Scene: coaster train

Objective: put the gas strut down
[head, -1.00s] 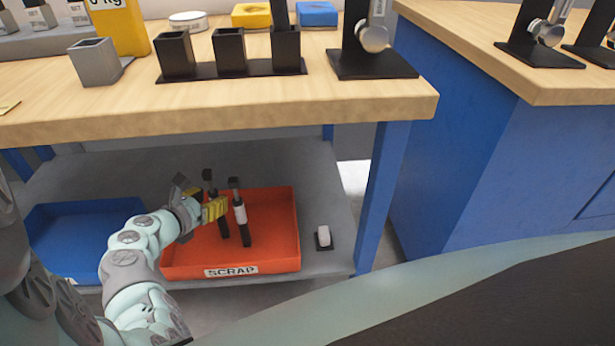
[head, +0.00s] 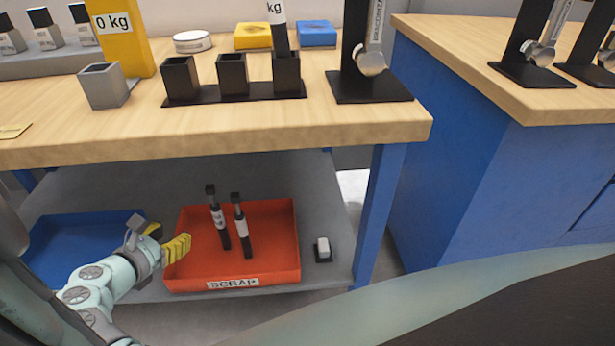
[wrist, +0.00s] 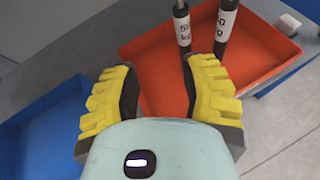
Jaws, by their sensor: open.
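Two dark gas struts with white labels stand a little tilted in the red scrap tray (head: 275,230) on the lower shelf, side by side: a left strut (head: 219,217) and a right strut (head: 241,222). Both also show in the wrist view, the left one (wrist: 183,32) and the right one (wrist: 224,28), with only their labels partly legible. My gripper (head: 166,240) has yellow fingers and is at the tray's left edge, to the left of both struts. In the wrist view my gripper (wrist: 160,72) is open with nothing between its fingers.
A blue tray (head: 60,240) lies left of the scrap tray, partly behind my arm. A small white block on a black base (head: 322,248) sits right of it. The wooden tabletop (head: 230,130) overhangs the shelf, and a blue leg (head: 374,215) stands at right.

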